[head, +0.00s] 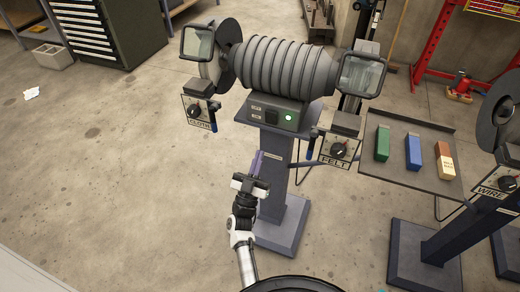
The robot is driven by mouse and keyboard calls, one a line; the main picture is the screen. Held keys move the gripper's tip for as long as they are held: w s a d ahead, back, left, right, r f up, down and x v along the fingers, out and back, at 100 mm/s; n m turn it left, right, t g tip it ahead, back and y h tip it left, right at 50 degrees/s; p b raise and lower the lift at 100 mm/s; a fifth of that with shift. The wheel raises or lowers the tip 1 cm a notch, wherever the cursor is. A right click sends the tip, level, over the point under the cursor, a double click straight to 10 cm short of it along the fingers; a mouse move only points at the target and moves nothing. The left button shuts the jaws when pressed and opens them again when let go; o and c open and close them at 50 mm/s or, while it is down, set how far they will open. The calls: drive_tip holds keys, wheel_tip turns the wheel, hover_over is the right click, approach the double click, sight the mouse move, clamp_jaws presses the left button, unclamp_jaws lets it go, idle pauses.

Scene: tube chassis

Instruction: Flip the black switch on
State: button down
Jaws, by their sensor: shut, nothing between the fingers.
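The black switch (271,117) is on the front of the grey base under a ribbed bench grinder (276,70). A small green light (289,118) glows to the right of the switch. The switch's exact tilt is too small to tell. My gripper (257,158) is shut and empty, with its purple-grey fingers pointing up toward the grinder base. In the picture the fingertips are below and slightly left of the switch, with a gap between. Any contact with the pedestal (277,165) behind cannot be told.
Dial boxes marked CLOTH (196,108) and FELT (338,149) flank the grinder base. A tray (397,182) with green, blue and brown blocks is at right, near a second machine marked WIRE (492,183). A dark drawer cabinet (95,30) stands upper left. The left floor is mostly clear.

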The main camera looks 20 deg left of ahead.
drive_tip(key=v, duration=0.2)
drive_tip(key=b+v, duration=0.1)
drive_tip(key=v, duration=0.1)
drive_tip(key=shift+f, duration=0.5)
